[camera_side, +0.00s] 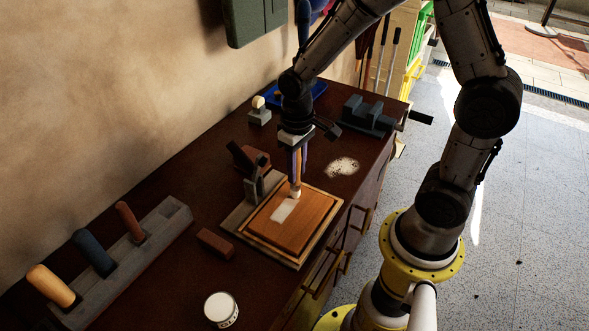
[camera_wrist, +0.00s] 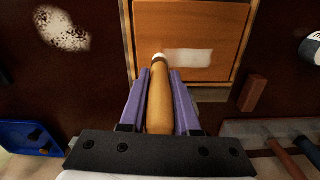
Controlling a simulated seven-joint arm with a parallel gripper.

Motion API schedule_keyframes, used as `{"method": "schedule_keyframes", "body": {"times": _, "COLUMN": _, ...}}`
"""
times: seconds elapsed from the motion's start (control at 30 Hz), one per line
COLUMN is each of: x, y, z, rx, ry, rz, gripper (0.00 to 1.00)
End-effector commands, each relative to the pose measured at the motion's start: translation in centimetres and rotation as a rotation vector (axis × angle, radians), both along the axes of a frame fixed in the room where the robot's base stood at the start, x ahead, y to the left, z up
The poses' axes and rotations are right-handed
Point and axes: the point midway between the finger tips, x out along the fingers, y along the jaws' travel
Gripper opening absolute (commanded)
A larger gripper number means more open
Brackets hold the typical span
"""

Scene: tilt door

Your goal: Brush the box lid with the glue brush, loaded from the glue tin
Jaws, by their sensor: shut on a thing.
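My gripper (camera_side: 298,160) is shut on the wooden handle of the glue brush (camera_wrist: 160,100), which points down with its pale tip (camera_side: 295,192) at the box lid. The box lid (camera_side: 310,222) is a flat orange-brown wooden panel on the bench, and it also shows in the wrist view (camera_wrist: 190,22). A white strip of glue (camera_side: 284,210) lies on it; the brush tip is at one end of this strip (camera_wrist: 190,57). The tip looks to be touching the lid or very close to it. The glue tin (camera_side: 221,309), white and round, stands near the bench's front, cut off in the wrist view (camera_wrist: 312,48).
A hand plane (camera_side: 248,158) stands just left of the lid, and a reddish block (camera_side: 215,243) lies nearby. A tool rack (camera_side: 150,235) with several handles is at left. A vise (camera_side: 368,114), pale powder (camera_side: 342,166) and a blue tray (camera_wrist: 28,138) are on the far side.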

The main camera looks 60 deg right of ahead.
Motion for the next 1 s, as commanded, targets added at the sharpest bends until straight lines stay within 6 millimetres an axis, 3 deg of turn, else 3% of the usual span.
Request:
{"method": "schedule_keyframes", "body": {"times": 0.53, "x": -0.1, "y": 3.8, "z": -0.4, "rx": 0.000, "ry": 0.005, "rz": 0.001, "gripper": 0.00}}
{"method": "schedule_keyframes", "body": {"times": 1.0, "x": -0.4, "y": 4.1, "z": -0.3, "rx": 0.001, "ry": 0.012, "rz": -0.001, "gripper": 0.00}}
